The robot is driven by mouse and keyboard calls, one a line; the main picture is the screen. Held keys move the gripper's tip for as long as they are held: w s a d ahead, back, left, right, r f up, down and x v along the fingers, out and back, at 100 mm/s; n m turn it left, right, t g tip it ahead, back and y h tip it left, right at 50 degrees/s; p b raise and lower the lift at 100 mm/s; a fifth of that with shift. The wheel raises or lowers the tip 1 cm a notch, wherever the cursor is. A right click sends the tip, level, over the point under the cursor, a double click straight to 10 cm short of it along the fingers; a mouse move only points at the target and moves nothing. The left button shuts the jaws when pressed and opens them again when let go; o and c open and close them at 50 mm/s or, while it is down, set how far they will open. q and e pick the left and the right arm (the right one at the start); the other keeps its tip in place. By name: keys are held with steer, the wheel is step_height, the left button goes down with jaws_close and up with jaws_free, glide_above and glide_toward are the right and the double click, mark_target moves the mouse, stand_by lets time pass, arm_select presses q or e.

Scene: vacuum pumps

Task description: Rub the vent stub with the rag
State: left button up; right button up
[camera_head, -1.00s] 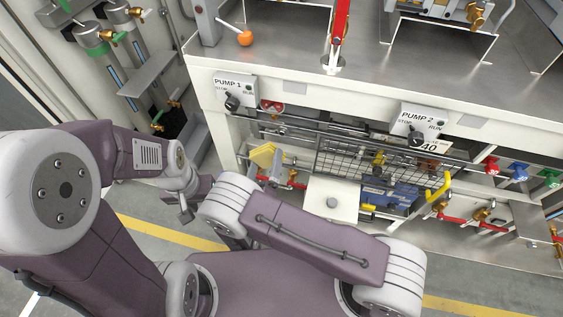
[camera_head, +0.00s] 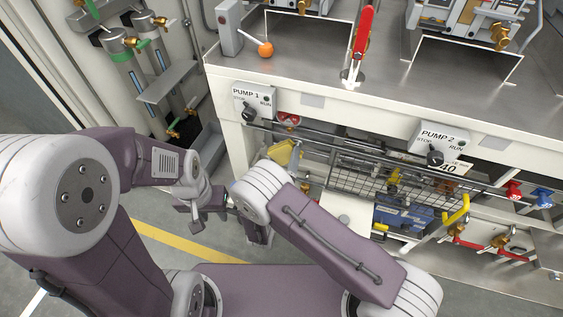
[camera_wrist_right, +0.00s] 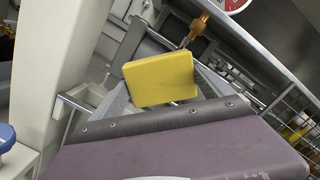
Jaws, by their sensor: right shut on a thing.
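A yellow rag, a flat pad-like square, is held in my right gripper (camera_wrist_right: 163,92); in the right wrist view the rag (camera_wrist_right: 160,79) sits between its grey fingers. In the head view the rag (camera_head: 284,153) shows below the PUMP 1 box, partly hidden by my right arm. A brass fitting (camera_wrist_right: 198,28) on a thin stem appears just beyond the rag's upper edge; I cannot tell whether it is the vent stub or whether the rag touches it. My left gripper (camera_head: 197,214) hangs over the floor at left, away from the rag; its jaw opening is unclear.
The PUMP 1 box (camera_head: 253,101) and PUMP 2 box (camera_head: 440,141) are on the bench front. A wire basket (camera_head: 370,180) and a yellow handle (camera_head: 455,216) lie lower right. A white post (camera_wrist_right: 50,70) stands left of my right gripper. Floor is free at lower left.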

steer(key=shift+x, duration=1)
stand_by(0.4)
steer(key=shift+d+f, duration=0.1)
steer(key=shift+d, duration=0.05)
steer(key=shift+s+d+p, duration=0.4)
steer(key=shift+d+p, duration=0.25)
steer(key=shift+d, duration=0.25)
steer(key=shift+s+d, duration=0.15)
steer(key=shift+d, duration=0.25)
